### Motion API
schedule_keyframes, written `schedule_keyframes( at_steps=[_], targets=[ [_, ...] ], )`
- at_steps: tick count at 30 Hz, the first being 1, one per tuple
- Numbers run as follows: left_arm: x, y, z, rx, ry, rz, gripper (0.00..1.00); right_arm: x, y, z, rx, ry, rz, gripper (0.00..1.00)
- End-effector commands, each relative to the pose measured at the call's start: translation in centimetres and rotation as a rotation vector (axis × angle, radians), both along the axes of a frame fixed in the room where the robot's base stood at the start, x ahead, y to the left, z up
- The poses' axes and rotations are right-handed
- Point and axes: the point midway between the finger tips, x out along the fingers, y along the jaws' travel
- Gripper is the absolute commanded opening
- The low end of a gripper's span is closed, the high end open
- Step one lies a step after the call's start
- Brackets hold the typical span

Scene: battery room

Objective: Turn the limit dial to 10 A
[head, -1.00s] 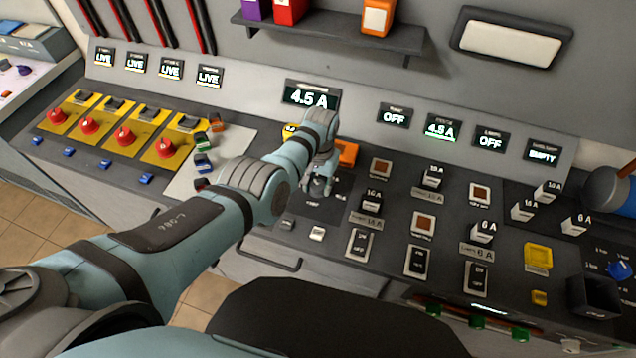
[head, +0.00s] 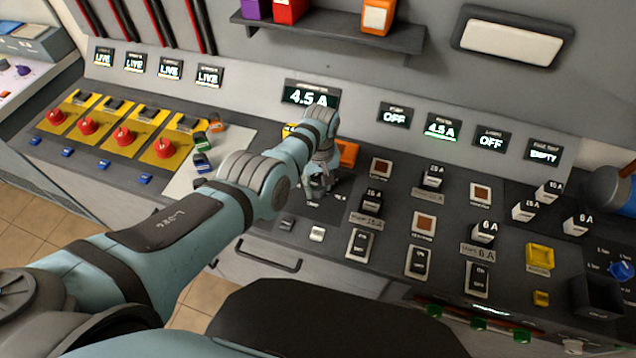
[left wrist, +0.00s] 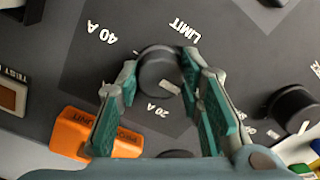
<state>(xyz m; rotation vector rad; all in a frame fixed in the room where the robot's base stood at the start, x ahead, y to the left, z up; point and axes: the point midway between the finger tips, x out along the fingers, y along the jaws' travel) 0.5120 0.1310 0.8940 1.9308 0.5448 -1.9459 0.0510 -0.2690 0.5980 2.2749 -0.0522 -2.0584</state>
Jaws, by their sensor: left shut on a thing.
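The limit dial (left wrist: 158,74) is a dark round knob on the grey console, beside printed LIMIT, 40 A and 20 A labels in the left wrist view. A white mark on the knob is on its lower right side in that view, near the 20 A label. My left gripper (left wrist: 155,88) is shut on the dial, with a green-padded finger on either side. In the head view my left gripper (head: 317,188) reaches down to the console, and the dial is mostly hidden under it. My right gripper is not in view.
A display (head: 311,96) above the dial reads 4.5 A. An orange block (left wrist: 90,138) marked PROBE UNIT lies close to the fingers. Another dark knob (left wrist: 293,108) stands to the right in the left wrist view. Breakers and switches fill the console to the right.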

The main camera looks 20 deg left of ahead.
Motion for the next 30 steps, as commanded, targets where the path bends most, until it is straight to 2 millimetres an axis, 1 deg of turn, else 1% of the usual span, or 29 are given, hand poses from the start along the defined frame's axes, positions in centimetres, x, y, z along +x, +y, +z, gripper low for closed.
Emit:
schedule_keyframes(
  at_steps=[14, 15, 17, 18, 19, 27, 30],
  targets=[
    [0.08, -0.04, 0.08, -0.001, -0.002, 0.019, 0.06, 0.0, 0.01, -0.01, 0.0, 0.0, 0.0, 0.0],
    [0.08, -0.04, 0.08, -0.001, -0.002, 0.019, 0.35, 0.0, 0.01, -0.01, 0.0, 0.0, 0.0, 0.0],
    [0.08, -0.04, 0.08, -0.001, -0.002, 0.019, 0.45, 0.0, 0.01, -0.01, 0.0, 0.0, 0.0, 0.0],
    [0.07, -0.03, 0.07, -0.001, -0.002, 0.019, 0.51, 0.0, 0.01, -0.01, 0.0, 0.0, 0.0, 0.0],
    [0.06, -0.03, 0.07, -0.001, -0.002, 0.019, 0.54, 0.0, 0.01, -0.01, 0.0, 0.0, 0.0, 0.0],
    [0.02, -0.02, 0.04, -0.001, -0.001, 0.018, 0.54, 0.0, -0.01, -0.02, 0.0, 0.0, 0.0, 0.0],
    [0.07, -0.05, 0.35, -0.001, -0.001, 0.018, 0.54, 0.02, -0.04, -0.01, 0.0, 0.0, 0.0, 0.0]
  ],
)
